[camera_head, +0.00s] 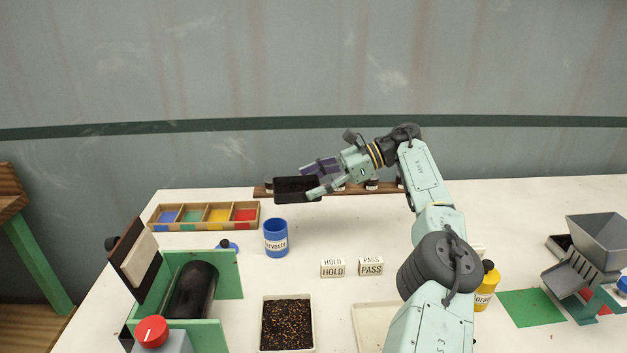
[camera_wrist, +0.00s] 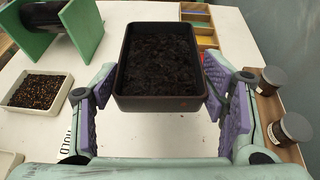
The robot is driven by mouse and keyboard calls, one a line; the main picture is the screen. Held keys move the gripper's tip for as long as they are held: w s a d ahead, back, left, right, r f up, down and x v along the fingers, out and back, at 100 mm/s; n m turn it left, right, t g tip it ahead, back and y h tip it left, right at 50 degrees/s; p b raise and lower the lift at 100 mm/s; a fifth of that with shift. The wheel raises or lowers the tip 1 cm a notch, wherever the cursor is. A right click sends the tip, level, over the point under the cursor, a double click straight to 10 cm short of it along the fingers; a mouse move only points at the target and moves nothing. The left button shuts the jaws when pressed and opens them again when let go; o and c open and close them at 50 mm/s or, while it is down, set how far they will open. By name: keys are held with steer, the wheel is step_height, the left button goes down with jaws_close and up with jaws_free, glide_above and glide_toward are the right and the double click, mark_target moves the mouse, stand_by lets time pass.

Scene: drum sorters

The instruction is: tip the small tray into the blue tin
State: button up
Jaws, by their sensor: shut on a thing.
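The small dark tray (camera_head: 297,187) is held up in the air above the table, a little right of and above the blue tin in the head view. In the wrist view the tray (camera_wrist: 160,103) is full of dark, crumbly material and looks about level. My gripper (camera_head: 318,180) is shut on the tray; in the wrist view its purple pads flank the near end (camera_wrist: 158,112). The blue tin (camera_head: 276,243) stands upright on the table with a white label. I cannot see inside it, and the tin does not show in the wrist view.
A white tray of mixed grains (camera_head: 287,348) lies at the front. A green-framed drum (camera_head: 193,290) stands left of the tin. A compartment box with colored sections (camera_head: 205,228) lies behind. HOLD and PASS blocks (camera_head: 371,266) stand right of the tin. A jar rack is at the back.

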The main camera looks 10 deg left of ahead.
steer(key=shift+f, duration=1.75)
steer(key=shift+c, duration=0.2)
steer(key=shift+s+a+r+n+t+h, duration=0.1)
steer(key=shift+s+r+n+t+h, duration=0.05)
steer(key=shift+r+n+t+h, duration=0.5)
steer(key=shift+s+r+n+t+h, duration=0.1)
steer(key=shift+r+n+t+h, duration=0.2)
steer(key=shift+r+t, duration=0.4)
steer(key=shift+s+a+r+n+t+h, duration=0.2)
steer(key=shift+s+r+n+t+h, duration=0.25)
steer(key=shift+r+t, duration=0.2)
steer(key=shift+s+a+r+n+t+h, duration=0.15)
steer(key=shift+s+r+n+t+h, duration=0.2)
steer(key=shift+r+t+h, duration=0.25)
steer(key=shift+b, duration=0.3)
steer(key=shift+s+a+r+n+t+h+b, duration=0.4)
steer(key=shift+s+t+b, duration=0.35)
steer(key=shift+b, duration=2.05)
steer(key=shift+s+a+r+n+t+h+b, duration=0.25)
steer(key=shift+s+t+b, duration=0.3)
steer(key=shift+b, duration=0.6)
steer(key=shift+s+a+r+n+t+h+b, duration=0.1)
steer(key=shift+s+n+t+h+b, duration=0.2)
steer(key=shift+t+b, duration=0.6)
